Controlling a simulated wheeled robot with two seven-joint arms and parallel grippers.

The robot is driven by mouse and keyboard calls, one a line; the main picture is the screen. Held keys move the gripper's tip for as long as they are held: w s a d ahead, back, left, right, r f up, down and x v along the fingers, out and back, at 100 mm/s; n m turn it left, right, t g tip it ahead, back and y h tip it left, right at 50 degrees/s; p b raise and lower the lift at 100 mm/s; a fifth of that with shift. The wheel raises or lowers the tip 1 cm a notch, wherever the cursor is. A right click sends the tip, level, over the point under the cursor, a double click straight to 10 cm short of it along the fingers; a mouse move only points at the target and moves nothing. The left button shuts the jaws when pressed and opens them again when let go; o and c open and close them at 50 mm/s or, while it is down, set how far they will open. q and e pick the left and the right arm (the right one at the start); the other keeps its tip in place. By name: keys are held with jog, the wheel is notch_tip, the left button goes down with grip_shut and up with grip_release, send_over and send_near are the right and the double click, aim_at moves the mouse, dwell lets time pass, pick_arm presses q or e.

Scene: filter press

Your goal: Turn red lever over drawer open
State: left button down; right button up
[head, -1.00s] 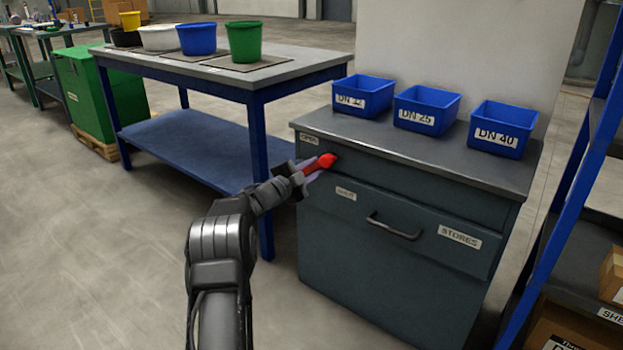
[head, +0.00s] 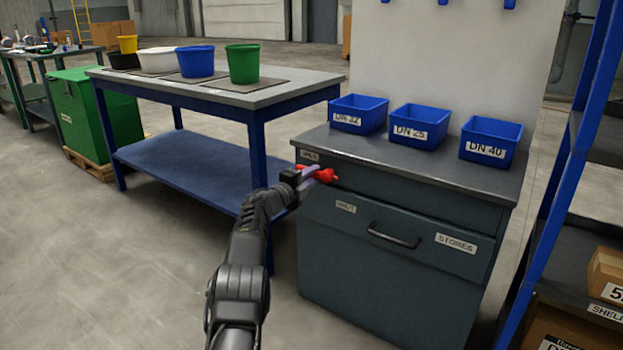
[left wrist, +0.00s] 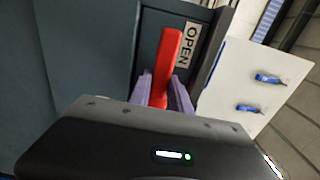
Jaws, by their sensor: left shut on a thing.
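The red lever (head: 325,175) is on the upper left front of the dark grey cabinet (head: 400,268), above the drawer (head: 430,245) marked STORES. My left gripper (head: 308,174) is shut on the lever. In the left wrist view the red lever (left wrist: 167,65) runs between the purple fingers (left wrist: 160,92), beside a label reading OPEN (left wrist: 188,44). The drawer front, with its dark handle (head: 394,236), sits flush with the cabinet. The label left of the drawer is too small to read surely. My right gripper is not in view.
Blue bins (head: 418,127) marked DN 32, DN 25 and DN 40 stand on the cabinet top. A blue-framed table (head: 215,100) with several buckets stands to the left. A blue-posted shelf (head: 570,180) is close on the right. Open floor lies at front left.

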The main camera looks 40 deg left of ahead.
pick_arm(q)
jog(key=c, duration=1.2)
grip_release()
jog(key=shift+s, duration=0.15)
jog(key=s+p, duration=0.1)
jog(key=s, duration=0.6)
jog(key=shift+s+p, duration=0.25)
jog(key=shift+p, duration=0.1)
jog(key=shift+d, duration=0.1)
